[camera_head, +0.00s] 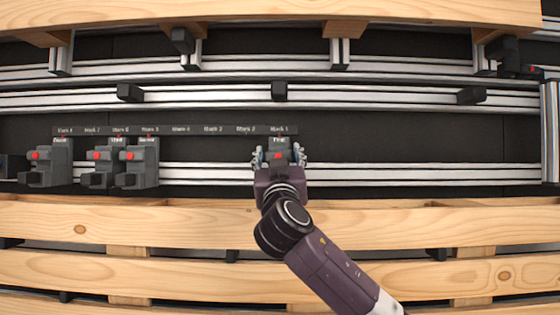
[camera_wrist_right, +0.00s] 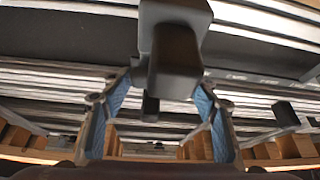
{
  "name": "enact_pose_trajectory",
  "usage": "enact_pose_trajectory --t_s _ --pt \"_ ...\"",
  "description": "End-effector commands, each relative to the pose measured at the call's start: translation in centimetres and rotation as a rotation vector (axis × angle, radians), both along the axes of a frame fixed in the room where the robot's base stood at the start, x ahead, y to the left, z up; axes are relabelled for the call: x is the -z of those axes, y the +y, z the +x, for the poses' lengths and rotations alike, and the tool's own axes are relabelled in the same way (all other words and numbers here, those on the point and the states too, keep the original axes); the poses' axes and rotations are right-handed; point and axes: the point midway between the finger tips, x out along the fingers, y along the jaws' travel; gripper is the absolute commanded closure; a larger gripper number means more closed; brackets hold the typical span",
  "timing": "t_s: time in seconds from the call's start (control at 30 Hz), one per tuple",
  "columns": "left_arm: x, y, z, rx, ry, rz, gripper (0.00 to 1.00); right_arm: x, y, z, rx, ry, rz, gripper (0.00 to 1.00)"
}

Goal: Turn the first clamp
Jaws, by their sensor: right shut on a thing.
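A dark grey clamp (camera_head: 279,143) with a red dot sits on the rail under the rightmost label of the label strip, which seems to read Block 1. My right gripper (camera_head: 279,158) reaches it from the front, with one finger on each side, and is shut on it. In the right wrist view the dark block of the clamp (camera_wrist_right: 175,60) rises between the blue finger pads of my gripper (camera_wrist_right: 162,100). The gripper hides the lower part of the clamp in the head view. My left gripper is not in view.
Three similar clamps with red dots, the left one (camera_head: 45,163), a middle one (camera_head: 101,164) and a right one (camera_head: 139,163), sit farther left on the rail. The rail (camera_head: 400,172) is bare to the right. A wooden pallet (camera_head: 130,222) lies in front, with wooden boards (camera_head: 250,12) above.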

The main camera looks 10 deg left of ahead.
Motion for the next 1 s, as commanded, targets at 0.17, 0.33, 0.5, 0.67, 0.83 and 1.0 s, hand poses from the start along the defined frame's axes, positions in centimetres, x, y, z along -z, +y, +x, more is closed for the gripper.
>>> enact_pose_trajectory --t_s 0.17,0.33,0.5,0.67,0.83,1.0 --pt "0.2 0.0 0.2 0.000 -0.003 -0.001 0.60 -0.1 -0.1 0.0 -0.042 -0.018 -0.068 0.70" --pt "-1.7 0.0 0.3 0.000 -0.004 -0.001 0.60 -0.3 -0.1 0.0 -0.098 -0.041 -0.180 0.70" --pt "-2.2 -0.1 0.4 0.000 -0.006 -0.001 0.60 0.0 -0.1 0.0 -0.126 -0.052 -0.231 0.70" --pt "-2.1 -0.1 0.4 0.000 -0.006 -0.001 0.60 0.1 -0.1 0.0 -0.129 -0.055 -0.238 0.70" --pt "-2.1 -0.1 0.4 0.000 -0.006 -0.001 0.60 0.1 -0.1 0.0 -0.128 -0.055 -0.238 0.44" --pt "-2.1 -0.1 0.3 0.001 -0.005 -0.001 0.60 0.1 -0.1 0.0 -0.127 -0.055 -0.237 0.28"
